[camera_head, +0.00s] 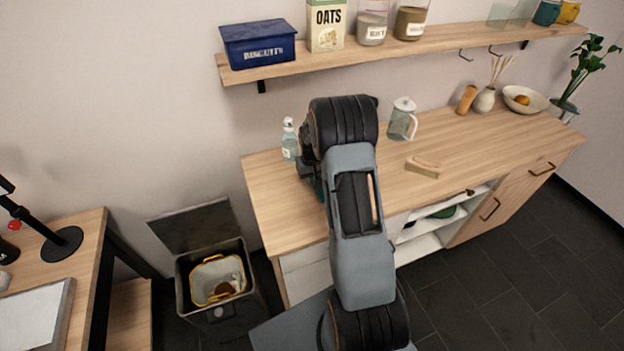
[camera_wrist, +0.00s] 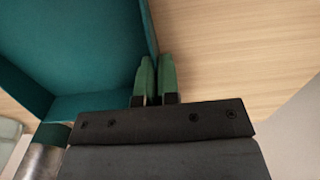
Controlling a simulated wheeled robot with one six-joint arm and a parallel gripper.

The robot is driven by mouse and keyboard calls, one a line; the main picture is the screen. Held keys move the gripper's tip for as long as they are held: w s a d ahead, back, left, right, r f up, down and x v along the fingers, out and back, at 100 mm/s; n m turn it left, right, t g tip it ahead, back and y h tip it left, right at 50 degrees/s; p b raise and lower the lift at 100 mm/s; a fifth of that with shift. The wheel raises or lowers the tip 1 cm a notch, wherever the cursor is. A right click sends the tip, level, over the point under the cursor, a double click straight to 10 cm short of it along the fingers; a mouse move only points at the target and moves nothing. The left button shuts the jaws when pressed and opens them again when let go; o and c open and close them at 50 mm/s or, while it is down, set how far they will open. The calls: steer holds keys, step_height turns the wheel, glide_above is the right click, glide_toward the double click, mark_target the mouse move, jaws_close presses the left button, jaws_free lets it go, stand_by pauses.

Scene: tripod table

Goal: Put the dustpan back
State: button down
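The teal dustpan (camera_wrist: 90,45) fills the upper left of the wrist view. Its right side wall runs down to the green fingertips of my gripper (camera_wrist: 157,78). The fingers are close together and appear closed on that wall. In the head view only a small teal part of the dustpan (camera_head: 319,186) shows beside my arm, over the left part of the wooden counter (camera_head: 275,215). My arm hides the rest and the fingers. I cannot tell whether the dustpan touches the counter.
A soap bottle (camera_head: 290,142) stands left of my arm. A glass jug (camera_head: 403,120) and a small wooden brush (camera_head: 423,167) are to its right. A shelf (camera_head: 440,43) hangs above. An open bin (camera_head: 217,275) stands left of the counter. The counter's middle right is clear.

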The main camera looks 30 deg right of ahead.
steer(key=shift+f, duration=0.3)
steer(key=shift+f, duration=0.2)
steer(key=c, duration=1.4)
jaws_free()
steer(key=shift+o, duration=0.2)
steer(key=shift+r, duration=0.15)
